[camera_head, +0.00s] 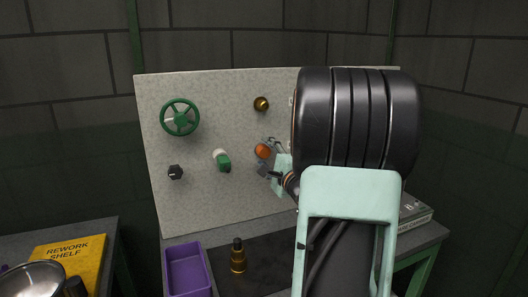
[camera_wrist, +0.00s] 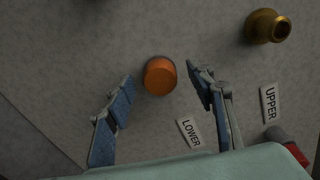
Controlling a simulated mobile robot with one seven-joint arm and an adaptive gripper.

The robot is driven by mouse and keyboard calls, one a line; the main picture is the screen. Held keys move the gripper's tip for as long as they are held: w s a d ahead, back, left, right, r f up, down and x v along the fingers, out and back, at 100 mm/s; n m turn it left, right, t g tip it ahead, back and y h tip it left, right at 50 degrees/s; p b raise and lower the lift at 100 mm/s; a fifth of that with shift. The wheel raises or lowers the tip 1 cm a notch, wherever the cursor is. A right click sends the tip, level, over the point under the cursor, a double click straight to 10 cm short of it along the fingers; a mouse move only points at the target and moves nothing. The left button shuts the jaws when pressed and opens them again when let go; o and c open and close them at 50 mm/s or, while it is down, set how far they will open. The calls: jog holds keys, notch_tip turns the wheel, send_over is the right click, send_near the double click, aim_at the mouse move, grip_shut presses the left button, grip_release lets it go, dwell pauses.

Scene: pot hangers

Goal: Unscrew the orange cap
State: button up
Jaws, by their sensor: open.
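The orange cap (camera_head: 263,151) sits on the upright grey board, near its middle. In the wrist view the orange cap (camera_wrist: 160,76) lies between and just beyond the tips of my two blue-padded fingers. My gripper (camera_wrist: 160,82) is open and empty, one finger on each side of the cap with gaps showing. In the head view my gripper (camera_head: 267,157) is at the cap, coming from the right, and partly overlaps the area around it. I cannot tell the exact depth between the fingertips and the cap.
The board (camera_head: 210,205) also carries a green wheel (camera_head: 180,117), a brass knob (camera_head: 261,104), a black knob (camera_head: 176,172) and a green-and-white fitting (camera_head: 223,160). Below stand a purple tray (camera_head: 187,270) and a brass bottle-shaped piece (camera_head: 238,257). LOWER (camera_wrist: 189,132) and UPPER (camera_wrist: 270,103) labels show.

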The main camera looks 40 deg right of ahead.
jog(key=m, duration=0.6)
grip_shut()
jog(key=n, duration=0.5)
jog(key=shift+n, duration=0.3)
jog(key=n, duration=0.5)
jog(key=shift+n, duration=0.3)
jog(key=n, duration=0.5)
jog(key=shift+n, duration=0.4)
jog(key=n, duration=0.4)
jog(key=shift+n, duration=0.4)
